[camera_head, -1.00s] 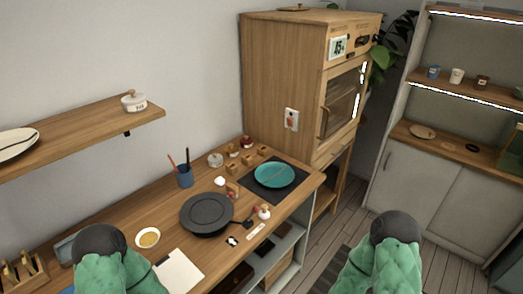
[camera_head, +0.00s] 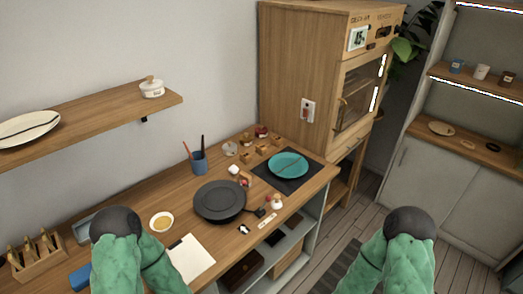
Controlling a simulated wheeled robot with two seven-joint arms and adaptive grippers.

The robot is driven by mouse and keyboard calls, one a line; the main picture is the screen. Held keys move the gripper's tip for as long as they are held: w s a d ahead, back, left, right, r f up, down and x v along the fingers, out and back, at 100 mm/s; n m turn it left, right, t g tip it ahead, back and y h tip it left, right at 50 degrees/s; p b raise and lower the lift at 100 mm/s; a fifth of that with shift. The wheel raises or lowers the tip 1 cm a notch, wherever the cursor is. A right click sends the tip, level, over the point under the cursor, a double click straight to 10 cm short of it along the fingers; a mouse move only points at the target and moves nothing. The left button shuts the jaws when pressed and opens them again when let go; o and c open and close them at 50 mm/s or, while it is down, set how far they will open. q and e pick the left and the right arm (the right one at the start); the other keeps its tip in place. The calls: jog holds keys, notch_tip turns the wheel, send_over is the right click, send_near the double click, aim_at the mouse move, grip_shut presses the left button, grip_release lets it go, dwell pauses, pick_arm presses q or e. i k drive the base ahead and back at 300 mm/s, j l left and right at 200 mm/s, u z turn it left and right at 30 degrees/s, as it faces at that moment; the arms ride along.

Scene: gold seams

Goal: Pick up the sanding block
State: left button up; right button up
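I cannot tell for certain which object is the sanding block. A small blue block (camera_head: 81,277) lies at the lower left of the workbench (camera_head: 120,212), partly cut off by my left arm; it may be the sanding block, but its details are too small to tell. Green-covered parts of both my arms with dark round joints show at the bottom of the head view. Neither gripper's fingers show.
A wooden rack (camera_head: 38,257) stands left of the blue block. A yellow-filled bowl (camera_head: 162,222), a white sheet (camera_head: 192,258), a dark round plate (camera_head: 220,202), a blue pen cup (camera_head: 199,163) and a teal plate (camera_head: 288,165) occupy the bench. A shelf (camera_head: 105,112) hangs above.

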aim_at(261, 150)
jog(key=k, duration=0.45)
jog(key=i+l, duration=0.5)
jog(key=l, duration=0.15)
jog(key=i+l+z, duration=0.15)
jog(key=i+l, duration=0.3)
jog(key=l, duration=0.2)
